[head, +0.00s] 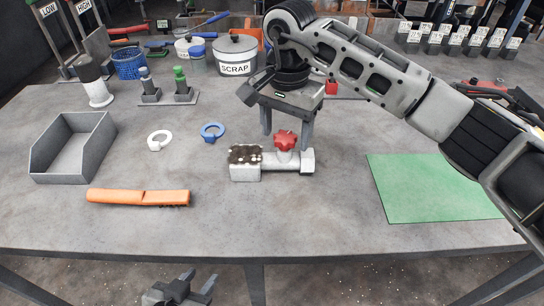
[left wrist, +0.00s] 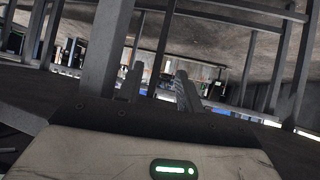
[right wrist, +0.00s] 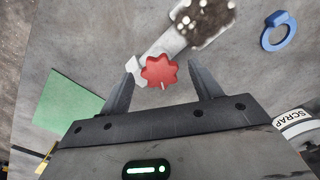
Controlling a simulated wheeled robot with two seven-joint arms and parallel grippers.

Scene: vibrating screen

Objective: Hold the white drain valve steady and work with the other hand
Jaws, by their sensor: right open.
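The white drain valve (head: 273,161) lies on the table near its middle. It has a red star-shaped knob (head: 285,140) on top and a block with a dark, speckled top at its left end. My right gripper (head: 287,130) is open and points down behind and above the knob. In the right wrist view, the red knob (right wrist: 160,71) shows between the tips of the open fingers, with the white valve body (right wrist: 166,42) beyond; contact cannot be told. My left gripper (head: 182,289) is open and empty, low in front of the table's front edge. The left wrist view shows its spread fingers (left wrist: 160,88) and no valve.
An empty grey bin (head: 46,177), an orange handle-like piece (head: 138,197), a white ring (head: 160,140) and a blue ring (head: 212,131) lie left of the valve. A green mat (head: 430,188) is at right. A SCRAP pot (head: 236,55) stands behind. The table's front middle is clear.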

